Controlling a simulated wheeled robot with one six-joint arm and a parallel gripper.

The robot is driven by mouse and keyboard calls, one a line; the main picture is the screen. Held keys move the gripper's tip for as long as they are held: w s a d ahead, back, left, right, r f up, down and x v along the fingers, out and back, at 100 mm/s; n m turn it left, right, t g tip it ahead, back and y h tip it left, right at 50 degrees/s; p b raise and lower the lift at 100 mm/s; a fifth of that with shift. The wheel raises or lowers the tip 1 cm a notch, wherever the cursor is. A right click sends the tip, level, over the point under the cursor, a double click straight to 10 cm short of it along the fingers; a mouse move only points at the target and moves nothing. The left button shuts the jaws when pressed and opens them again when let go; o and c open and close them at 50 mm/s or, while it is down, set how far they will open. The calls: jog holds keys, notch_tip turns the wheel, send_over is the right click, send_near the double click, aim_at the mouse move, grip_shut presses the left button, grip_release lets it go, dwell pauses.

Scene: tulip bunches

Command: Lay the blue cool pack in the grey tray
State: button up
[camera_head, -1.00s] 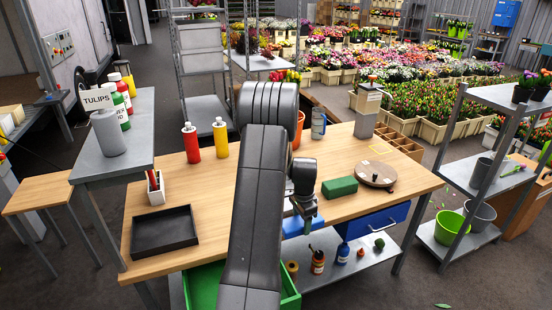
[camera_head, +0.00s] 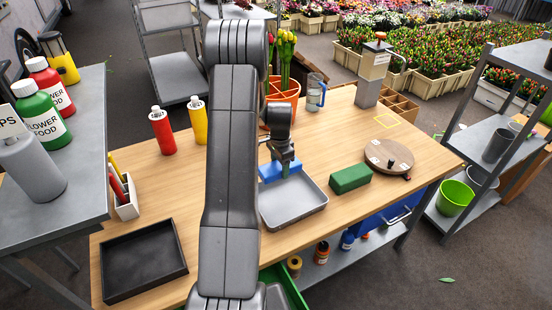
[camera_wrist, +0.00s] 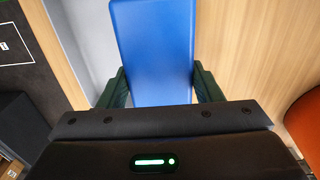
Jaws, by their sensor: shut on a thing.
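The blue cool pack (camera_head: 270,171) is held in my gripper (camera_head: 286,160), over the back part of the grey tray (camera_head: 306,213). In the wrist view the pack (camera_wrist: 155,55) fills the space between both fingers of my gripper (camera_wrist: 157,88), and a strip of grey tray (camera_wrist: 77,30) shows beside it. The tray lies on the wooden table, its left side hidden behind my arm. I cannot tell whether the pack touches the tray.
A black tray (camera_head: 143,262) lies on the table's left front. A green block (camera_head: 350,178) and a round wooden board (camera_head: 389,156) lie to the right. An orange pot of tulips (camera_head: 284,92) stands behind the gripper. Red (camera_head: 162,131) and yellow (camera_head: 198,122) bottles stand back left.

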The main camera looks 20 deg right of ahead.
aim_at(280, 166)
jog(key=shift+s, duration=0.15)
jog(key=shift+b, duration=0.35)
jog(key=shift+f+b, duration=2.2)
jog(key=shift+f, duration=0.8)
jog(key=o, duration=1.2)
jog(key=shift+o, duration=0.2)
notch_tip(280, 166, up, 14)
jog(key=shift+f+b, duration=0.1)
jog(key=shift+b, duration=0.8)
